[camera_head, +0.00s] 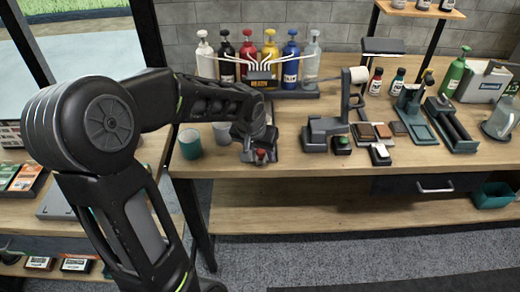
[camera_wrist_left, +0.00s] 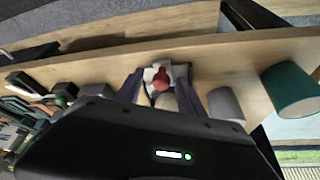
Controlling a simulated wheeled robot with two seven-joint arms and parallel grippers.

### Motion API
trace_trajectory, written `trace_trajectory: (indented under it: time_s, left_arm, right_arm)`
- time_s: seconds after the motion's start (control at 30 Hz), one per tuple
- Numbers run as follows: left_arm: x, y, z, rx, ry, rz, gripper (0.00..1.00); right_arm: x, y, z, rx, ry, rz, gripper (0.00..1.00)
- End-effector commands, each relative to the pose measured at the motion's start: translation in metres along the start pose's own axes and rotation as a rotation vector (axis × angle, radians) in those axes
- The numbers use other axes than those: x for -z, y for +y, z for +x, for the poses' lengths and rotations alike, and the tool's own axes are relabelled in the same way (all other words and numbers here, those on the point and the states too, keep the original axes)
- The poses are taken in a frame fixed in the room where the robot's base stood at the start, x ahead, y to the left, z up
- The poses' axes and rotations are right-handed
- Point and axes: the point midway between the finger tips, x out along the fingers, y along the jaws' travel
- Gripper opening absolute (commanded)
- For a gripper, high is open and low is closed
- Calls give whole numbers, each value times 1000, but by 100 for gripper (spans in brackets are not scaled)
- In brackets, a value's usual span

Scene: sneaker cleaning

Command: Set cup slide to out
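The cup slide appears to be the small grey piece with a red knob (camera_head: 261,155) near the front edge of the wooden bench. In the left wrist view the red knob (camera_wrist_left: 164,80) sits on a pale block. My left gripper (camera_wrist_left: 160,78) has its two fingers spread, one on each side of the knob and block; I cannot tell whether they touch. In the head view my left gripper (camera_head: 256,146) is over the slide and hides much of it. A grey cup (camera_head: 222,133) and a teal cup (camera_head: 190,143) stand to its left. My right gripper is not in view.
Pump bottles (camera_head: 270,55) stand in a row behind, with white tubes leading to a dispenser. A dark stand with a paper roll (camera_head: 357,74) and small blocks (camera_head: 380,155) are to the right. The bench front (camera_head: 330,168) is mostly clear.

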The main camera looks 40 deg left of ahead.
Motion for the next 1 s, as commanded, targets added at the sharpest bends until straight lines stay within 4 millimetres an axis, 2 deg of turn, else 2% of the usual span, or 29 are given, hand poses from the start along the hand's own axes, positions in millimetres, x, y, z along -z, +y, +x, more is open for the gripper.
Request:
trace_trajectory:
  time_s: [0.23, 0.37, 0.8, 1.0]
  left_arm:
    - [1, -1, 0, 1, 2, 0, 46]
    - [2, -1, -7, 1, 5, 1, 46]
    - [1, 0, -71, 1, 4, 0, 46]
    - [0, 0, -78, 0, 1, 0, 46]
  right_arm:
    - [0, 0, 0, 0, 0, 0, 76]
    - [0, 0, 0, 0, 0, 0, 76]
    - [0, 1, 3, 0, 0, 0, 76]
    - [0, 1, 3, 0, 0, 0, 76]
